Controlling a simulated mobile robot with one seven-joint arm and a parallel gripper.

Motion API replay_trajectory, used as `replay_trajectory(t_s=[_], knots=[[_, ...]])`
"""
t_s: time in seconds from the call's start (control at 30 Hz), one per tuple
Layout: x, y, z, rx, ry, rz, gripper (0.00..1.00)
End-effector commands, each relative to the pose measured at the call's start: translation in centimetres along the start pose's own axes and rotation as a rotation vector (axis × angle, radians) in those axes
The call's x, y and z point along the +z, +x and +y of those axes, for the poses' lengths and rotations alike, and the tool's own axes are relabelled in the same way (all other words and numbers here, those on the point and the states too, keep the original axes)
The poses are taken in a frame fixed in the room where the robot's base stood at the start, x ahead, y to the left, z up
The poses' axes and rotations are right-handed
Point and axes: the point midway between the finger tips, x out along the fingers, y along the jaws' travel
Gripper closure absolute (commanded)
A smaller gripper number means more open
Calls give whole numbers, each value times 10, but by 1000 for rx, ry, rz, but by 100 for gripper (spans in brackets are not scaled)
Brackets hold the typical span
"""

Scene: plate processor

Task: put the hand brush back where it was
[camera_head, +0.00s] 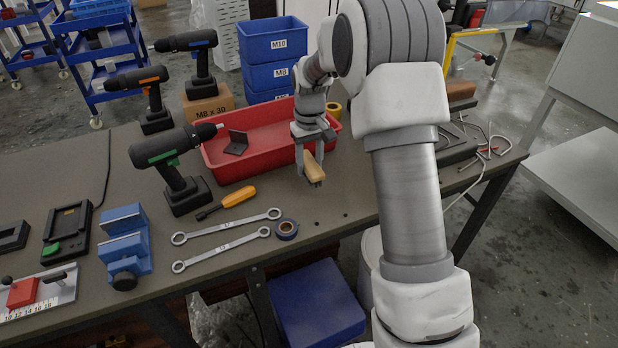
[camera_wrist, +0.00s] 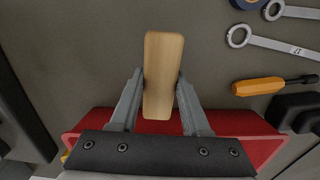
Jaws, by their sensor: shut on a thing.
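The hand brush (camera_wrist: 164,62) shows as a pale wooden block between the two fingers of my gripper (camera_wrist: 160,95) in the wrist view. My gripper is shut on it across its narrow width. In the head view the brush (camera_head: 312,163) hangs under my gripper (camera_head: 311,170), in front of the right part of the red tray (camera_head: 217,159). I cannot tell whether the brush touches the bench. Its bristles are not clearly visible.
The bench (camera_head: 330,205) has free room in front of and right of the brush. Wrenches (camera_head: 226,225), an orange screwdriver (camera_head: 236,197) and a tape roll (camera_head: 286,229) lie to the left. Hex keys (camera_head: 487,142) lie at the right. Blue bins (camera_head: 273,47) stand behind the tray.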

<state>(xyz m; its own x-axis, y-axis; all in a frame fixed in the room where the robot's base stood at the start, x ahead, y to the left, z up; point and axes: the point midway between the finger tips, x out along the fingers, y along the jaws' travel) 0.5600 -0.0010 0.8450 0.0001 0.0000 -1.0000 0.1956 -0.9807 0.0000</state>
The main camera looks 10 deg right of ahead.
Motion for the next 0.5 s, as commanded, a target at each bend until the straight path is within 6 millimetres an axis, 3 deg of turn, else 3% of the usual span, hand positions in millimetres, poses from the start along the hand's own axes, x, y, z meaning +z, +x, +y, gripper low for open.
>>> replay_trajectory(t_s=[0.33, 0.5], knots=[[0, 40, -2, 0, 1, -2, 100], [-1, 41, -1, 0, 1, 1, 100]])
